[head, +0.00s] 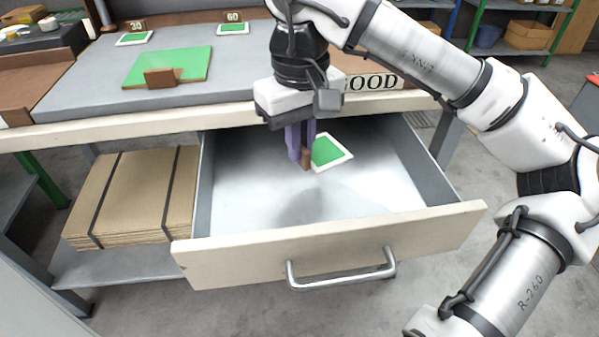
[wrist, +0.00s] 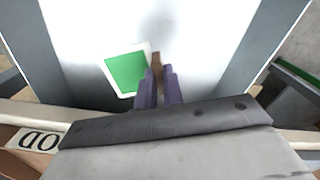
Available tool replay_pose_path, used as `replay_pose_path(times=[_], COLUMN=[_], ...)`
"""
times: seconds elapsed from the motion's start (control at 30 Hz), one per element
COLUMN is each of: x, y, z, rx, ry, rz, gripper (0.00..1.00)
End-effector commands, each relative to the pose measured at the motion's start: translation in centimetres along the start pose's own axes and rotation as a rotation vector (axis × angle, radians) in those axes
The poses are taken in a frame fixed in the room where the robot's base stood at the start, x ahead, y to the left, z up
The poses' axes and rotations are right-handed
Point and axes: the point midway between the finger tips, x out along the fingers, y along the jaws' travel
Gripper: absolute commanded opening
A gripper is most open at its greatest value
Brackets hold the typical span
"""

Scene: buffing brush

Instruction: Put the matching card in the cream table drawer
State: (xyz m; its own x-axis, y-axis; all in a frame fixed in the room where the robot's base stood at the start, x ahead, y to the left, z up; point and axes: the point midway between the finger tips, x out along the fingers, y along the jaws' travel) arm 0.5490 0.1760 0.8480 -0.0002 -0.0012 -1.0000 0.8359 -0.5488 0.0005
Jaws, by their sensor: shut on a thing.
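The cream table drawer (head: 330,248) is pulled open, with a grey metal interior. A green card with a white border (head: 328,151) is inside the drawer, near the back. My gripper (head: 302,163) reaches down into the drawer with its purple fingers shut on a small brown tab at the card's edge. In the wrist view the card (wrist: 127,71) lies to the left of my gripper (wrist: 158,72), with the tab between the fingertips. I cannot tell whether the card touches the drawer floor. Green cards also lie by the 30 block (head: 134,39) and the 60 block (head: 233,29).
A larger green board (head: 168,66) with a brown block lies on the grey tabletop (head: 85,88). A sign reading GOOD (head: 372,83) is on the table's front edge. Strapped cardboard (head: 130,197) sits on a shelf left of the drawer. The drawer's front half is empty.

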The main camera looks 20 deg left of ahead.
Motion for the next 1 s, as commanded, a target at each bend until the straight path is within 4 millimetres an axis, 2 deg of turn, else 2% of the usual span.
replay_pose_path(times=[0.03, 0.1, 0.3, 0.47, 0.7, 0.8, 1.0], x=[1.8, 3.6, 7.3, 8.1, 8.1, 9.2, 9.3], y=[0.0, 0.0, 0.0, 0.1, 1.5, 1.5, 1.5], z=[0.1, 0.1, 0.0, -0.3, -3.8, -3.8, -3.8], rx=[0.000, 0.000, 0.002, 0.002, 0.004, 0.002, 0.002], ry=[-0.002, -0.002, -0.001, 0.000, 0.000, 0.000, 0.001], rz=[-0.001, -0.002, -0.001, -0.001, -0.001, -0.001, -0.001], gripper=[0.00, 0.00, 0.00, 0.00, 0.00, 0.00, 0.00])
